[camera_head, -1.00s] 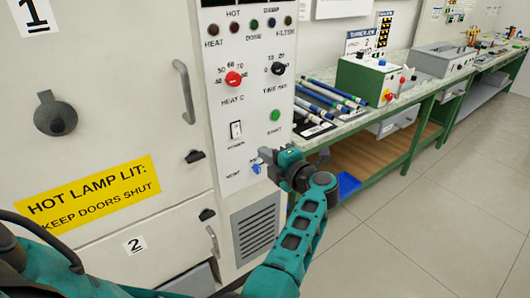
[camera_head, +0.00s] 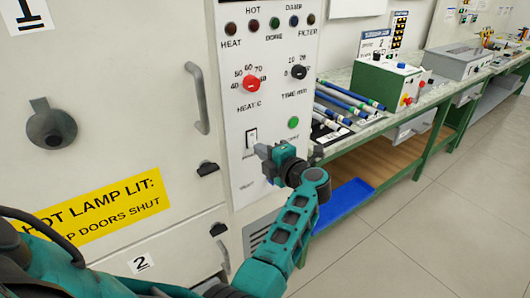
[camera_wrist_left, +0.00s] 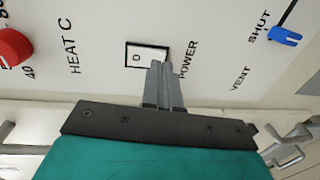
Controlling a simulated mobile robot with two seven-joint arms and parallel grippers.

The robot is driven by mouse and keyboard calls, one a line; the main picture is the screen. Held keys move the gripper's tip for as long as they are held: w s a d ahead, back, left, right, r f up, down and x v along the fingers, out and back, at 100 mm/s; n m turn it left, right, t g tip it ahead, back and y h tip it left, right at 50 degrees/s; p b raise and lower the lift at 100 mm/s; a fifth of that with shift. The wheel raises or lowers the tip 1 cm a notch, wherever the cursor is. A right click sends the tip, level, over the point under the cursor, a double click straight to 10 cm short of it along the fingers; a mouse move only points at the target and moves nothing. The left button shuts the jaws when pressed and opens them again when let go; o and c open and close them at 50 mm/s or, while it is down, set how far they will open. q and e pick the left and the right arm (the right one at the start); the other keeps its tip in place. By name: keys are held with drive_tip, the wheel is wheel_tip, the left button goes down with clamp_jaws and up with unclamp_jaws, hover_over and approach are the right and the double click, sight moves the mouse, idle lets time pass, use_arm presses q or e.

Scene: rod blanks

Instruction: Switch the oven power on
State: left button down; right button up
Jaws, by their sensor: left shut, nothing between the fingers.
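The oven's control panel (camera_head: 234,101) is pale and upright. Its white power rocker switch (camera_head: 251,138) sits in a black frame below the red heat knob (camera_head: 252,83). In the left wrist view the power switch (camera_wrist_left: 135,54) shows a 0 mark. My left gripper (camera_head: 261,151) is shut and empty, its tips just at the lower right of the switch; in the left wrist view the fingertips (camera_wrist_left: 161,66) overlap the switch's edge near the POWER label. I cannot tell whether they touch it. My right gripper is not in view.
The panel also has a black time knob (camera_head: 299,72), a green start button (camera_head: 293,122) and dark indicator lamps. A blue vent knob (camera_wrist_left: 285,36) shows in the left wrist view. A door handle (camera_head: 199,98) stands left; a green bench with rods (camera_head: 347,103) stands right.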

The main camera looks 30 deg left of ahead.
use_arm(q)
drive_tip(key=shift+w+a+f, duration=0.1)
drive_tip(key=shift+w+a, duration=0.15)
drive_tip(key=shift+a, duration=0.4)
drive_tip(key=shift+a+f+b, duration=0.1)
drive_tip(key=shift+b, duration=0.2)
